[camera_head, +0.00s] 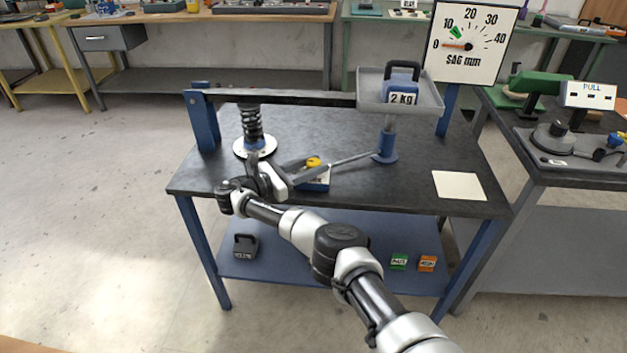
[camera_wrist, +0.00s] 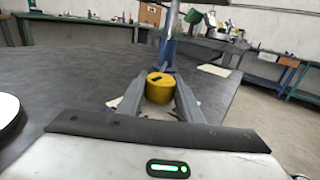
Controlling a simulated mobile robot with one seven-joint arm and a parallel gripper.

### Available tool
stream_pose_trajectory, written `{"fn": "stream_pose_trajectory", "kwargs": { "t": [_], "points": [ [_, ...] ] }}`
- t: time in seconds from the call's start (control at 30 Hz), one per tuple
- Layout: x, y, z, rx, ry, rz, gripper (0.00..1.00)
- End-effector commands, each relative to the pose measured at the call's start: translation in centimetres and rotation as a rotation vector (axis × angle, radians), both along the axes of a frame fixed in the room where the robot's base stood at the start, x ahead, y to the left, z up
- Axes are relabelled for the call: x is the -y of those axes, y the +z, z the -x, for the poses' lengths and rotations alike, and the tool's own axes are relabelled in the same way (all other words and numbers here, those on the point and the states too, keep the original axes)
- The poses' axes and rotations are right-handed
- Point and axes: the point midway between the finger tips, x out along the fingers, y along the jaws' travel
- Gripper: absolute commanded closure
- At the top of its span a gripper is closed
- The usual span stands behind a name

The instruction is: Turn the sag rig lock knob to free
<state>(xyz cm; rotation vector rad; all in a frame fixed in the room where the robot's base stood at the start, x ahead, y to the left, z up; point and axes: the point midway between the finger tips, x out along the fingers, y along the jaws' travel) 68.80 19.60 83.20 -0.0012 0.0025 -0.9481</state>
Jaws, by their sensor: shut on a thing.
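The yellow lock knob (camera_head: 314,162) sits on a small blue block (camera_head: 318,184) on the bench. In the wrist view the knob (camera_wrist: 159,90) stands between my two fingers, with a short dark mark on its top. My gripper (camera_wrist: 161,98) is shut on the knob; it reaches it from the left in the head view (camera_head: 308,172). The rig's beam (camera_head: 285,97) carries a tray (camera_head: 430,103) with a 2 kg weight (camera_head: 402,88). The SAG mm dial (camera_head: 487,66) has its orange pointer near 0. The block's lettering is too small to read.
A black coil spring (camera_head: 252,127) stands on a white disc (camera_head: 240,148) at the left. A blue post (camera_head: 385,146) stands under the tray. A pale card (camera_head: 459,186) lies at the bench's right. A dark weight (camera_head: 245,246) and small boxes (camera_head: 399,262) are on the lower shelf.

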Motion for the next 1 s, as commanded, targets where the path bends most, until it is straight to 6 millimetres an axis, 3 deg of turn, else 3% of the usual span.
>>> {"fn": "stream_pose_trajectory", "kwargs": {
  "t": [0.03, 0.77, 0.8, 0.87, 1.0],
  "points": [
    [0.1, -0.66, 0.03, 0.001, -0.023, 0.001, 0.9],
    [0.23, 0.23, -0.03, 0.003, -0.089, 0.002, 0.9],
    [0.23, 0.24, -0.03, 0.003, -0.089, 0.002, 0.61],
    [0.21, 0.22, -0.03, 0.003, -0.088, 0.002, 0.51],
    [0.13, 0.17, -0.04, 0.002, -0.086, 0.001, 0.49]
  ]
}}
